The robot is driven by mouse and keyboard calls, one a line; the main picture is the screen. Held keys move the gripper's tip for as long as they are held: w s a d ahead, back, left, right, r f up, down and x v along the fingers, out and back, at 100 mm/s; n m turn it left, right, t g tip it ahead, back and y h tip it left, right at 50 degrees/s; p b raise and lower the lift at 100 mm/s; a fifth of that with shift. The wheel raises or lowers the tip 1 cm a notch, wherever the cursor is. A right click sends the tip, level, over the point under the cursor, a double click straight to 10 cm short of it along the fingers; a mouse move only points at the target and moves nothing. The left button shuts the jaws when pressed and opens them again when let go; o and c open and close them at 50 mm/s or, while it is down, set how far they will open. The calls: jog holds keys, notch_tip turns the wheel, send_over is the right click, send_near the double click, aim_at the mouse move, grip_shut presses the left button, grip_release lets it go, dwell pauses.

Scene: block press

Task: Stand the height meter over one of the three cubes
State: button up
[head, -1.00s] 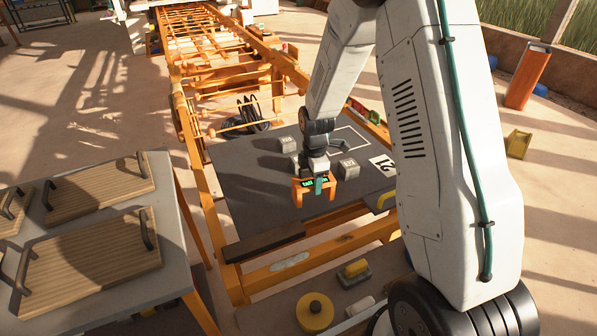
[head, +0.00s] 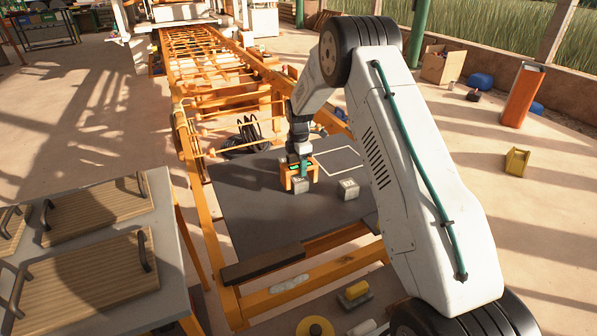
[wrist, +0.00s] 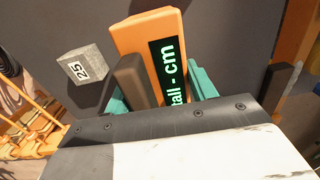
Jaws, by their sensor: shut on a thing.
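The height meter is orange with a dark display in green lettering. In the head view the height meter (head: 286,176) is in my gripper (head: 301,167), over the far part of the grey table. In the wrist view the meter (wrist: 148,35) is between teal fingers, and its display reads "tall - cm" in part. One grey cube (head: 301,186) shows just in front of the meter; another cube (head: 348,189) stands to the right. The wrist view shows a grey cube marked 25 (wrist: 80,66), apart from the meter. A third cube is not clear in the head view. I cannot tell whether the meter touches the table.
The grey table top (head: 255,225) is clear at the front left. A white outlined area (head: 340,160) lies at the back right, partly behind my arm. An orange roller frame (head: 205,75) runs behind. A side table with wooden boards (head: 95,205) stands at left.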

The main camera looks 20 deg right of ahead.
aim_at(298, 178)
jog(key=shift+w, duration=0.3)
jog(key=shift+d+f, duration=0.1)
jog(key=shift+f, duration=1.65)
jog(key=o, duration=1.2)
jog(key=shift+f, duration=0.15)
jog(key=shift+o, duration=0.2)
